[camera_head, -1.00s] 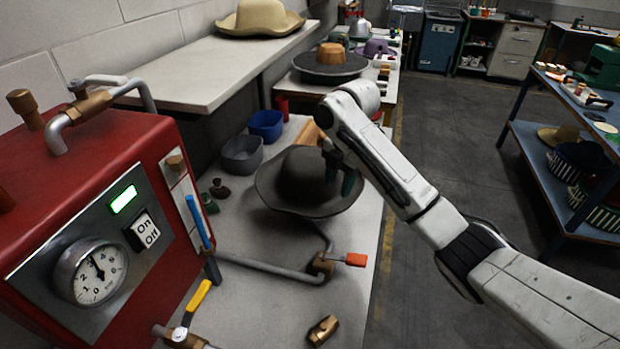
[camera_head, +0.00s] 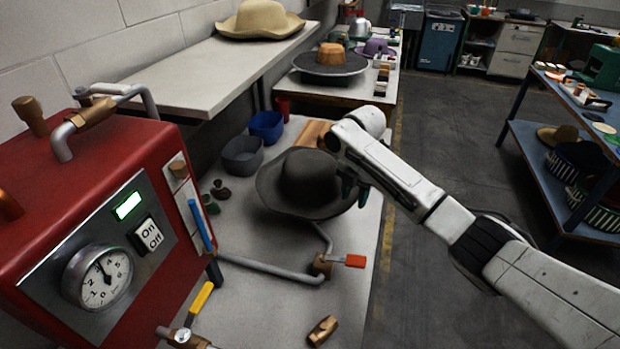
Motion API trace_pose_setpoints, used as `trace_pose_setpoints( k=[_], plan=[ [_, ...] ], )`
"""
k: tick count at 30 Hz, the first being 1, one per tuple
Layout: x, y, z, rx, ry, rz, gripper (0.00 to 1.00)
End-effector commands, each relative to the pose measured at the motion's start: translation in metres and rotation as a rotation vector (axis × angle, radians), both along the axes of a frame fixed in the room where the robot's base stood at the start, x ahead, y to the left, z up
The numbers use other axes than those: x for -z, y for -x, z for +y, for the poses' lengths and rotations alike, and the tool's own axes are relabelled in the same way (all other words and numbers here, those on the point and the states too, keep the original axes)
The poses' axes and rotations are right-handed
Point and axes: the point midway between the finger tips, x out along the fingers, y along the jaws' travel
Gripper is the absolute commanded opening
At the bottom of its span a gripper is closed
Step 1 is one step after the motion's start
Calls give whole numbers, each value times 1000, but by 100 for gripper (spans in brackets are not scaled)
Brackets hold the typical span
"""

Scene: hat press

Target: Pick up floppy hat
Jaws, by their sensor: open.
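A dark grey floppy hat (camera_head: 308,178) with a wide brim sits on the pale worktable (camera_head: 262,258), in the middle of the head view. My gripper (camera_head: 354,196) is open, at the right side of the hat, pointing down close to its brim. My gripper's fingers are partly hidden by my arm and dark against the hat, so I cannot tell whether they touch the brim. A cream floppy-brimmed hat (camera_head: 258,20) lies on the white shelf (camera_head: 195,75) at the upper left, away from my gripper.
A red machine (camera_head: 110,200) with a gauge stands at the left. A bent pipe with an orange-handled valve (camera_head: 340,262) lies in front of the hat. A brass piece (camera_head: 323,330) lies near the table's front.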

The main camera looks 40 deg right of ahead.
Motion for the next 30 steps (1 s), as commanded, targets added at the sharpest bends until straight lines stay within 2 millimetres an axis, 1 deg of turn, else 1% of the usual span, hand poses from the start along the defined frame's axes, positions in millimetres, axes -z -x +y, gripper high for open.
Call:
trace_pose_setpoints(
  k=[3, 6, 13, 26, 30],
  plan=[
    [13, 0, 0, 1, 0, 1, 43],
    [19, 1, 0, 0, 0, 1, 43],
    [20, 0, 0, 0, 1, 0, 42],
    [20, 0, 0, 0, 1, 0, 0],
    [20, 0, 0, 0, 1, 0, 0]
  ],
)
